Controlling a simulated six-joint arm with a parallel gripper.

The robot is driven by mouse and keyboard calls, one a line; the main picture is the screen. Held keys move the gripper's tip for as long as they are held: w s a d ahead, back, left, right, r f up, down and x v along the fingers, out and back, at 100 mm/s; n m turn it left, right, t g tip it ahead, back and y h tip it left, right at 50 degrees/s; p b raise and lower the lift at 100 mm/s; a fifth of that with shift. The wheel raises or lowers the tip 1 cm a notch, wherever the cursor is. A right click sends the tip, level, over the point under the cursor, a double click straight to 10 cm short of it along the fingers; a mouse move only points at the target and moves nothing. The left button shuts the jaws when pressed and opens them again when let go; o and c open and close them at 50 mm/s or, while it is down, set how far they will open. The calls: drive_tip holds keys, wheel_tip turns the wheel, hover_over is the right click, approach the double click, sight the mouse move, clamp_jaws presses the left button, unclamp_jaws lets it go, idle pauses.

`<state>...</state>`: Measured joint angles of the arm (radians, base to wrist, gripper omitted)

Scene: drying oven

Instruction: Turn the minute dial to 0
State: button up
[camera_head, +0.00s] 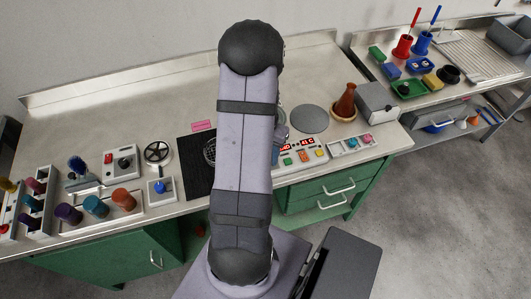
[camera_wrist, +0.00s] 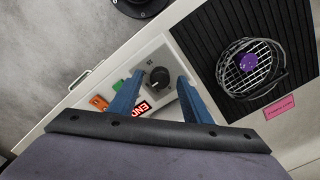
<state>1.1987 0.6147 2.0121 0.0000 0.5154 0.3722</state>
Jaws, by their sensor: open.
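My gripper (camera_wrist: 160,80) is open, with one blue finger on each side of the dial. A red lit display (camera_wrist: 142,108) reading END is partly covered by the left finger. In the head view the panel (camera_head: 318,153) shows red displays and coloured buttons, but my arm hides the dial and most of my gripper.
A black ribbed mat (camera_wrist: 262,50) bears a wire basket (camera_wrist: 240,75) holding a purple thing (camera_wrist: 249,62). A pink label (camera_wrist: 279,108) lies beside it. A grey disc (camera_head: 308,118), a brown flask (camera_head: 345,102) and a grey box (camera_head: 376,101) stand right of my arm.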

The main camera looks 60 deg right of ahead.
drive_tip(key=shift+f, duration=0.4)
drive_tip(key=c, duration=1)
drive_tip(key=shift+c, duration=0.2)
